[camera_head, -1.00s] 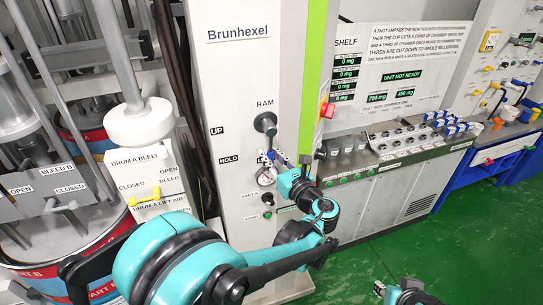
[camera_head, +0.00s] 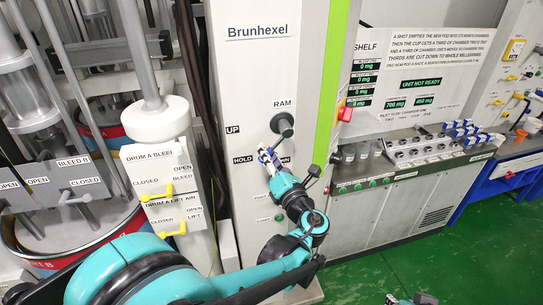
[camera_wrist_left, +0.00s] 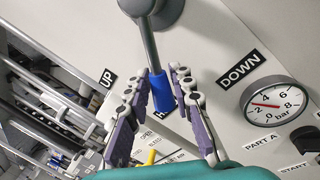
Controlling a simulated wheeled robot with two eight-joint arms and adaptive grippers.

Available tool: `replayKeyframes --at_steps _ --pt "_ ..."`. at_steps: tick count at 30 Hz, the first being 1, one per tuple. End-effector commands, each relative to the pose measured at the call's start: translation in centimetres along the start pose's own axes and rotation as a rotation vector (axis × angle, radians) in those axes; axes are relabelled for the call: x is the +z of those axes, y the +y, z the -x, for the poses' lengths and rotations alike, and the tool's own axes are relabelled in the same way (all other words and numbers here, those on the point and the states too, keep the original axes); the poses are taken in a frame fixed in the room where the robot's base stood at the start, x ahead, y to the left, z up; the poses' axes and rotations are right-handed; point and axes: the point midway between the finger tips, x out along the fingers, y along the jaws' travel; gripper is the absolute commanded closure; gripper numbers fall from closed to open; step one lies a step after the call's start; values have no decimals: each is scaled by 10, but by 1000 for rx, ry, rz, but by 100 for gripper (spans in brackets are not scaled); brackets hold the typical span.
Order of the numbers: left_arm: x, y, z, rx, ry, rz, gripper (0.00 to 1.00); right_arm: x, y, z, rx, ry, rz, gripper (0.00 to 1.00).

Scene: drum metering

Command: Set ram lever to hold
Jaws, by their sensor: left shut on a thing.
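The ram lever (camera_wrist_left: 149,40) has a grey hub and shaft and a blue grip. It hangs from its hub (camera_head: 283,125) under the RAM label. In the left wrist view its blue grip (camera_wrist_left: 162,92) lies between the fingers of my left gripper (camera_wrist_left: 165,100), which is shut on it. In the head view the left gripper (camera_head: 268,157) is beside the HOLD label (camera_head: 243,160). The grip covers most of the HOLD label in the wrist view. The UP label (camera_wrist_left: 107,78) is to the left, the DOWN label (camera_wrist_left: 239,69) to the right.
A pressure gauge (camera_wrist_left: 273,104) sits below the DOWN label. Drum A valves with yellow handles (camera_head: 158,195) are to the left. Green floor is open in front.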

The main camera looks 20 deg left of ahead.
Motion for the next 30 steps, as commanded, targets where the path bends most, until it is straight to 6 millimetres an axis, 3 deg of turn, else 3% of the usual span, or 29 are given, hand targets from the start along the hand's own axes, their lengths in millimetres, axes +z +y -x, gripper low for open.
replayKeyframes --at_steps 18,19,21,30 --pt "1 4 -1 1 -11 -49 100 0 0 0 0 0 0 70" --pt "1 4 -1 1 -11 -49 75 0 0 0 0 0 0 70" --pt "1 4 -1 1 -10 -49 56 0 0 0 0 0 0 70" --pt "0 4 0 0 -10 -48 55 0 0 0 0 0 0 70"
